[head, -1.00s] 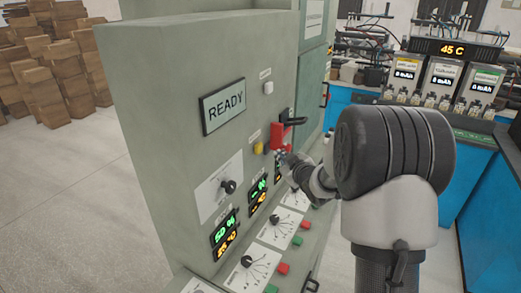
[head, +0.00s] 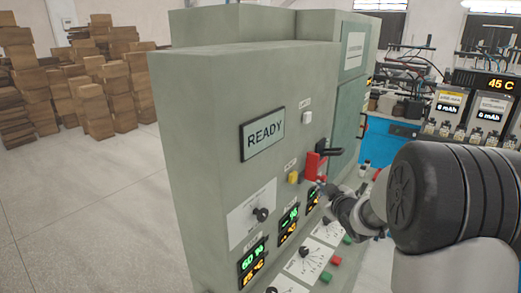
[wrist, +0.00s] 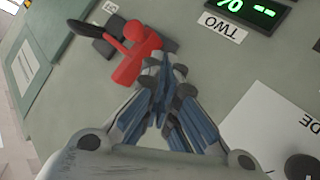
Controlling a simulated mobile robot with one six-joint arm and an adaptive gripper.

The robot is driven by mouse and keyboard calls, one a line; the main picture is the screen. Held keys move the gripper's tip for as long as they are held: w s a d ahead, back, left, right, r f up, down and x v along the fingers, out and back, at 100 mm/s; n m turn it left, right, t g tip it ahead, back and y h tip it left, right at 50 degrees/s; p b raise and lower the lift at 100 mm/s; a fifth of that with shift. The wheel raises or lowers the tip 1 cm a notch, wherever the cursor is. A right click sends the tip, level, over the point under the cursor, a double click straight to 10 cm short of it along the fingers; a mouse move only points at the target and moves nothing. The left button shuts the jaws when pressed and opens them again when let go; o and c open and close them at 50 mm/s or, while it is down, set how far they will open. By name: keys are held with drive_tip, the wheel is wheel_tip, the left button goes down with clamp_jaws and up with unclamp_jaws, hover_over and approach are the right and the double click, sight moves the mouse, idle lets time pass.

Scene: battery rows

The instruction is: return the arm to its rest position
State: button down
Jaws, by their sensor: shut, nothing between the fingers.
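My arm (head: 440,200) reaches in from the right of the head view toward the grey control cabinet (head: 215,140). My gripper (head: 332,193) is partly hidden at the end of the arm, just below and to the right of a red switch (head: 313,164) with a black handle (head: 329,151). In the wrist view my gripper (wrist: 166,68) has its fingers together and holds nothing. The red switch (wrist: 135,55) and its black handle (wrist: 88,29) lie beyond the fingertips, up and to the left. Whether the fingers touch the panel cannot be told.
The cabinet's READY display (head: 264,134), yellow button (head: 293,177), dials and lit readouts (head: 289,224) are close by. A blue bench (head: 395,140) with battery testers (head: 448,105) stands behind at right. Cardboard boxes (head: 95,85) are stacked at back left. The floor (head: 90,220) at left is clear.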

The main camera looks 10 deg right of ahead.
drive_tip(key=s+a+r+m+g+h+b, duration=0.1)
drive_tip(key=s+a+r+m+g, duration=0.15)
drive_tip(key=s, duration=0.55)
drive_tip(key=s+a+r+m+g+h+b, duration=0.1)
drive_tip(key=s+a+r+g, duration=0.15)
drive_tip(key=s, duration=0.55)
drive_tip(key=s+a+f+g, duration=0.1)
drive_tip(key=s+a, duration=0.2)
drive_tip(key=s, duration=0.5)
drive_tip(key=s+a+f+m+g+y+b, duration=0.1)
drive_tip(key=s+a+f+g, duration=0.1)
drive_tip(key=s, duration=0.7)
drive_tip(key=s+a+f+m+g+y, duration=0.1)
drive_tip(key=s+a, duration=0.3)
drive_tip(key=s, duration=0.4)
drive_tip(key=shift+s+a+f, duration=0.4)
drive_tip(key=shift+f, duration=0.15)
